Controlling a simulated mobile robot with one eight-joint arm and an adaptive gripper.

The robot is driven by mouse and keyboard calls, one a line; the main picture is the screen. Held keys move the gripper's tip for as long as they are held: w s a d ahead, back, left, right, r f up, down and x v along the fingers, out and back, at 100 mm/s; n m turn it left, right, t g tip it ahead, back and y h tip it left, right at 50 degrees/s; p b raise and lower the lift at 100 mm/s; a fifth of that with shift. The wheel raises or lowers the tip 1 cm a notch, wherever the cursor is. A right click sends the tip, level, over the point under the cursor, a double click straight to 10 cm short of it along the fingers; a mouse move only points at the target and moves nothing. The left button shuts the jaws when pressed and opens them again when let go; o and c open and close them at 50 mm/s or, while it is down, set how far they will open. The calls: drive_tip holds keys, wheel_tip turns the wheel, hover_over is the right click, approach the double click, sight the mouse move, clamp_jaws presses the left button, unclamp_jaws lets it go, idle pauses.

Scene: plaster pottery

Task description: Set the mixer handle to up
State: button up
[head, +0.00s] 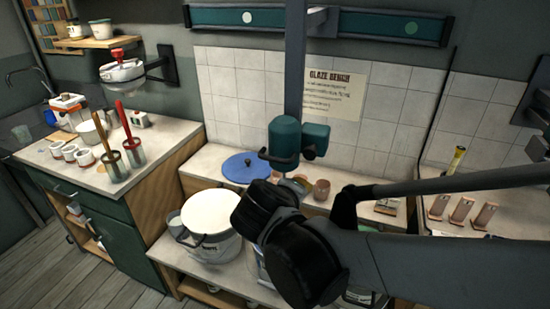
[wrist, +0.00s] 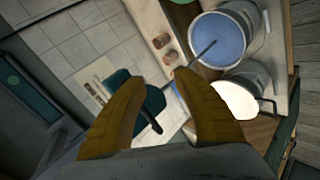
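The mixer (head: 285,138) is a teal motor head on a grey upright column (head: 295,60), in front of the tiled wall. Its dark handle (head: 277,160) is a bar loop low on the front left of the head. In the wrist view the mixer (wrist: 118,80) is left of centre, and its dark handle (wrist: 152,122) shows between my fingers, apparently beyond them. I cannot tell contact or the handle's setting. My gripper (wrist: 158,78) is open, its two yellow-brown fingers apart with nothing gripped. In the head view my arm's dark joints hide the fingers.
A bucket of blue glaze (wrist: 222,42) has the mixer's thin shaft slanting into it. A white-topped bucket (head: 211,212) stands on the low bench. A blue lid (head: 247,167) and small cups lie behind. A counter with brush pots (head: 134,152) is at left.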

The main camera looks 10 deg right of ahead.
sight(274, 160)
drive_tip(key=w+a+r+n+t+h, duration=0.35)
drive_tip(key=w+a, duration=0.25)
drive_tip(key=a, duration=0.2)
drive_tip(key=shift+t+y, duration=0.25)
drive_tip(key=shift+t, duration=0.1)
drive_tip(key=b+x, duration=0.2)
drive_tip(key=x, duration=0.8)
drive_tip(key=shift+w+d, duration=0.15)
drive_tip(key=shift+d, duration=0.05)
drive_tip(key=shift+r, duration=0.1)
clamp_jaws()
